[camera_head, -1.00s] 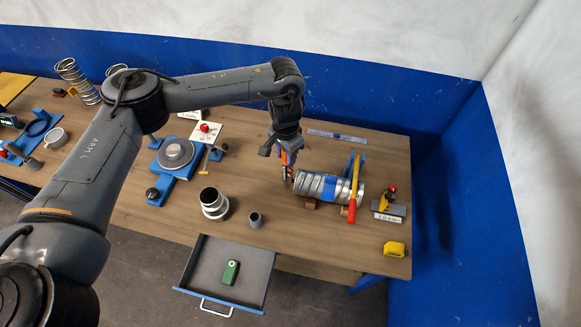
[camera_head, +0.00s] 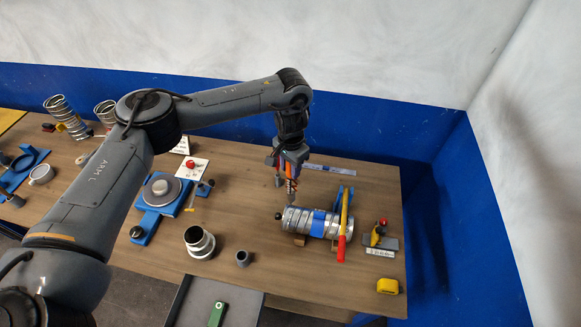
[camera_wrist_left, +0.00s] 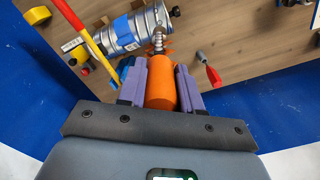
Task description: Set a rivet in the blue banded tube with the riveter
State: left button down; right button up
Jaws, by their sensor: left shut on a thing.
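My left gripper (camera_head: 290,168) is shut on the riveter, whose orange body (camera_wrist_left: 161,90) lies between the purple fingers in the left wrist view. Its silver nose (camera_wrist_left: 158,38) points toward the tube. The blue banded tube (camera_head: 297,219), a ribbed silver duct with a blue band (camera_head: 320,224), lies on its side on wooden blocks on the bench. It also shows in the left wrist view (camera_wrist_left: 104,40). The nose is above or beside the tube's left end; I cannot tell whether they touch. My right gripper is not in view.
A yellow-and-red bar (camera_head: 344,230) crosses the tube's right part. A yellow tape measure (camera_head: 388,286) lies at the front right. A silver collar (camera_head: 199,242) and small grey cup (camera_head: 242,258) stand left. An open drawer (camera_head: 238,300) holds a green item.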

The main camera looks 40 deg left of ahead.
aim_at(291, 180)
pick_arm(q)
jog(key=shift+f, duration=0.1)
jog(key=shift+f+b, duration=0.8)
jog(key=shift+f, duration=1.05)
jog(key=shift+f+b, duration=0.3)
jog(key=shift+f, duration=0.6)
jog(key=shift+f+p, duration=0.2)
jog(key=shift+p, duration=0.1)
jog(key=shift+p, duration=0.3)
jog(key=shift+p, duration=0.5)
jog(key=shift+f, duration=0.5)
dwell(0.8)
